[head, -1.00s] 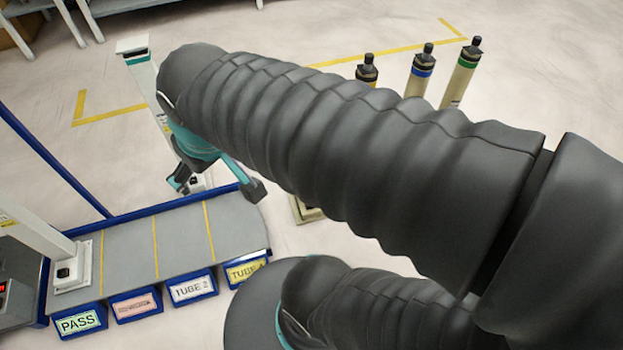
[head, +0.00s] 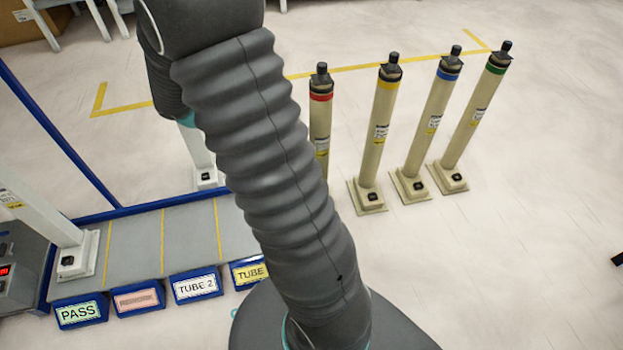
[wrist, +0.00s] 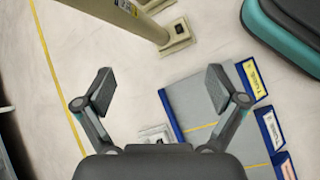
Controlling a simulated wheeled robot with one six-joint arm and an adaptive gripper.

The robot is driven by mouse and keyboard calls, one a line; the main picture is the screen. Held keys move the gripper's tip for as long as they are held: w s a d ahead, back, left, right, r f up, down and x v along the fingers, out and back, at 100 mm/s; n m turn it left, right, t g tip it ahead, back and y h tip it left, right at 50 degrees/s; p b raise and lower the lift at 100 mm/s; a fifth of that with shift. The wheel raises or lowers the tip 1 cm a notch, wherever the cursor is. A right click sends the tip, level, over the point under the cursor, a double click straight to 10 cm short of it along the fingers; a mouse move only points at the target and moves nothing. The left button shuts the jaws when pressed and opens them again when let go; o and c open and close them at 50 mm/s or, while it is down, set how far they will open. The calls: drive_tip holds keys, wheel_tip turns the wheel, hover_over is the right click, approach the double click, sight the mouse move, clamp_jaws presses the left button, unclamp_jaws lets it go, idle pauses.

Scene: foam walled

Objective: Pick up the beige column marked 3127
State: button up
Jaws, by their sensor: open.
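Several beige columns stand upright in a row on the floor in the head view. They carry a red band (head: 321,97), a yellow band (head: 388,85), a blue band (head: 447,75) and a green band (head: 495,69). Their labels are too small to read, so I cannot tell which is marked 3127. My arm hides the lower part of the red-banded one. In the wrist view my gripper (wrist: 160,90) is open and empty. A beige column with its square base (wrist: 176,38) shows beyond the fingers, apart from them; its band is out of view. The head view does not show my gripper.
A grey platform with a blue rim (head: 165,202) and signed bins (head: 193,286) lies at left. A white column (head: 68,230) stands on it; another white column (head: 207,178) stands behind my arm. Yellow tape (head: 120,107) marks the floor. Floor right of the columns is mostly clear.

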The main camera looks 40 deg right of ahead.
drive_tip(key=w+d+f+n+g+h+b, duration=0.1)
drive_tip(key=d+f+n+h, duration=0.15)
drive_tip(key=f, duration=0.55)
drive_tip(key=w+d+f+n+h+b, duration=0.1)
drive_tip(key=d+f+n, duration=0.15)
drive_tip(key=f, duration=0.65)
drive_tip(key=w+d+f+n+g+h+b, duration=0.15)
drive_tip(key=d+f, duration=0.25)
drive_tip(key=f, duration=0.4)
drive_tip(key=shift+n+t, duration=0.25)
drive_tip(key=shift+s+r+x, duration=0.1)
drive_tip(key=shift+x, duration=2.15)
drive_tip(key=shift+s+r+x, duration=0.1)
drive_tip(key=shift+x, duration=2.15)
drive_tip(key=shift+s+r+x, duration=0.1)
drive_tip(key=shift+x, duration=2.2)
drive_tip(key=shift+w+r, duration=0.1)
clamp_jaws()
